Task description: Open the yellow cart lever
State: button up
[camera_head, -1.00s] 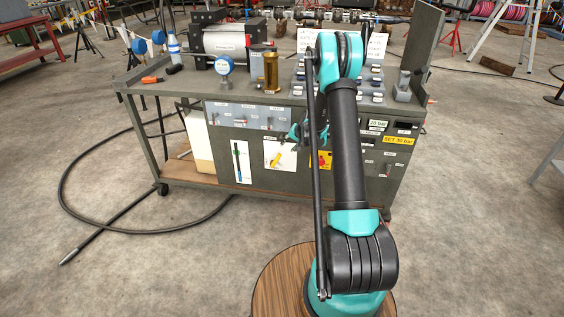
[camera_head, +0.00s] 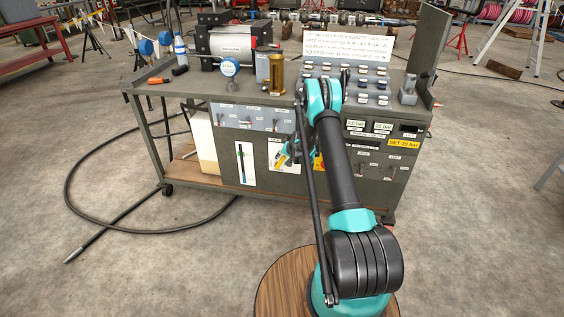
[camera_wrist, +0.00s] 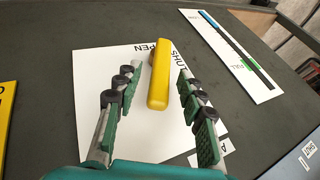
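The yellow lever (camera_wrist: 160,75) stands out from a white plate (camera_wrist: 105,70) on the cart's dark front panel. The plate carries the printed words OPEN and SHUT, partly covered by the lever. In the wrist view, my gripper (camera_wrist: 156,82) is open, with one finger on each side of the lever and visible gaps between. The lever points down the picture, toward my palm. In the head view, my gripper (camera_head: 290,150) is in front of the white plate (camera_head: 274,153), and the lever is largely hidden there.
A white strip with a blue and green bar (camera_wrist: 232,55) is on the panel beside the plate. A yellow plate (camera_wrist: 7,125) is at the wrist view's left edge. The cart top (camera_head: 205,85) holds a cylinder, gauge and brass piece. A hose lies on the floor left.

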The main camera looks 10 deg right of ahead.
jog(key=shift+w+a+f, duration=0.1)
jog(key=shift+w+f, duration=0.15)
jog(key=shift+f, duration=0.15)
grip_shut()
